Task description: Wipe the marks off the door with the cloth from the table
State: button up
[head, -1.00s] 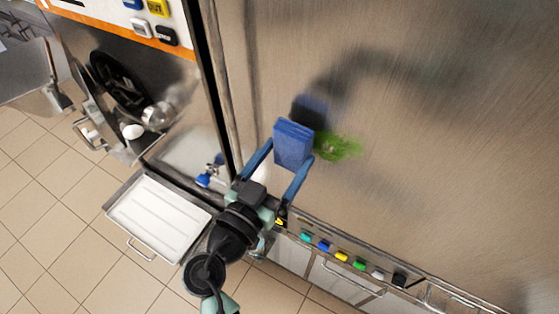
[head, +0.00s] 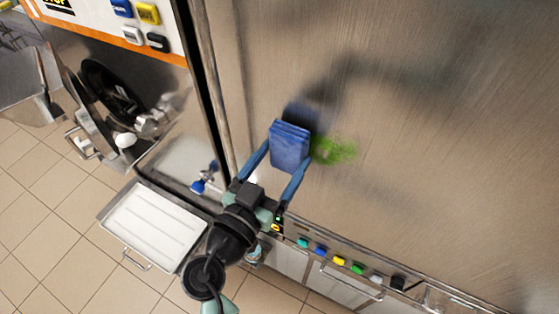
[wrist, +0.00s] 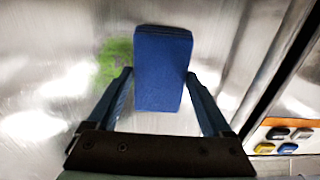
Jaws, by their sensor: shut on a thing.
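The blue folded cloth (head: 289,148) is between the fingers of my gripper (head: 276,172), which is shut on it. In the wrist view the cloth (wrist: 162,70) stands out past the fingertips of my gripper (wrist: 160,100). The metal door (head: 430,130) is right in front of the cloth; I cannot tell whether the cloth touches it. A green mark (head: 333,150) on the door lies just right of the cloth in the head view. In the wrist view the mark (wrist: 112,60) shows left of the cloth, which may hide part of it.
A vertical door edge (head: 222,90) runs left of my gripper. A white tray (head: 153,225) juts out at lower left. A row of coloured buttons (head: 340,261) lines a ledge below the door. The door to the right of the mark is clear.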

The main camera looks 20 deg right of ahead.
jog(key=shift+w+d, duration=0.35)
jog(key=shift+d, duration=0.1)
jog(key=shift+s+d+b, duration=0.3)
jog(key=shift+s+d, duration=0.3)
jog(key=shift+s, duration=0.25)
jog(key=shift+s+d+b, duration=0.3)
jog(key=shift+s+d, duration=0.25)
jog(key=shift+s, duration=0.3)
jog(key=shift+s+d+b, duration=0.45)
jog(key=shift+s+d, duration=0.85)
jog(key=shift+s, duration=0.25)
jog(key=shift+s+d+b, duration=0.45)
jog(key=shift+s+d, duration=0.85)
jog(key=shift+s, duration=0.25)
jog(key=shift+b, duration=0.35)
